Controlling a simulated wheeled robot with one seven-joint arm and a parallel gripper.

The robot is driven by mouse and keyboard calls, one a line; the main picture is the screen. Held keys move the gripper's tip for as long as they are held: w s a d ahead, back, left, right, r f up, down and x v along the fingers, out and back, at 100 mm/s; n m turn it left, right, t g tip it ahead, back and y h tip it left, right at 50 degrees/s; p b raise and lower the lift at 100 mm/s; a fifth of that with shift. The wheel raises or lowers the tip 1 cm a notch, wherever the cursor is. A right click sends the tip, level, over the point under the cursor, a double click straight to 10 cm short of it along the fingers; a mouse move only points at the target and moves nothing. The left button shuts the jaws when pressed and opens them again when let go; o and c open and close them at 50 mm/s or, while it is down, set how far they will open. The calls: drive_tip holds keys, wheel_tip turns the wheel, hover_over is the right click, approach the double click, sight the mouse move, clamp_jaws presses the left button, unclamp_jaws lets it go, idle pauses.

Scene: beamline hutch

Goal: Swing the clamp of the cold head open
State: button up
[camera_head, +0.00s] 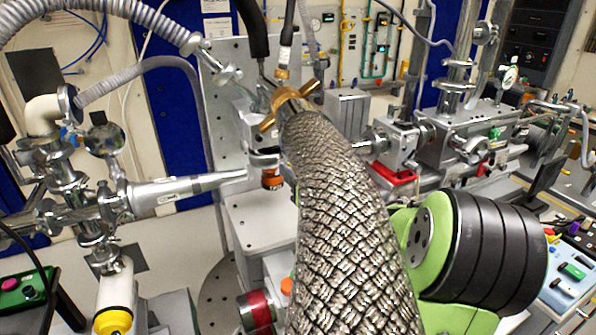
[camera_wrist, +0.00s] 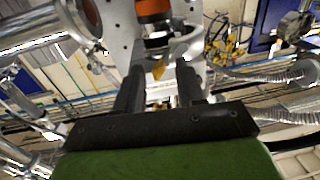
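A brass-coloured clamp (camera_head: 290,100) with projecting arms sits at the upper end of a thick braided metal hose (camera_head: 340,210) in the head view. It looks closed around the joint, but its far side is hidden. In the wrist view, my gripper (camera_wrist: 160,74) has its two dark fingers apart. A small brass-coloured tab (camera_wrist: 158,70) shows between or just beyond the fingertips; I cannot tell whether it touches either finger or belongs to that clamp. My gripper is hidden behind the hose in the head view.
The braided hose fills the middle foreground. A tapered steel nozzle (camera_head: 185,188) comes in from the left, and an orange-ringed part (camera_head: 271,179) sits beside the hose. A metal stage with a red base (camera_head: 396,182) stands to the right. An orange cylinder (camera_wrist: 153,9) shows above the fingers.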

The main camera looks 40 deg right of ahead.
drive_tip(key=shift+s, duration=0.15)
drive_tip(key=s+a+b, duration=0.1)
drive_tip(key=s+b, duration=0.1)
drive_tip(key=s, duration=1)
drive_tip(key=shift+a, duration=0.4)
drive_tip(key=shift+w, duration=0.15)
drive_tip(key=w+a+f+n+g+y, duration=0.1)
drive_tip(key=a+f+n+g+y, duration=0.2)
drive_tip(key=a+f+g, duration=0.45)
drive_tip(key=w+a+f+n+g+y, duration=0.1)
drive_tip(key=a+f+n+g+y, duration=0.3)
drive_tip(key=a, duration=0.7)
drive_tip(key=s+a+m+h, duration=0.2)
drive_tip(key=s+m+h, duration=0.2)
drive_tip(key=s, duration=0.9)
drive_tip(key=shift+s+r+m+g, duration=0.3)
drive_tip(key=shift+m+g, duration=0.05)
drive_tip(key=shift+m, duration=0.35)
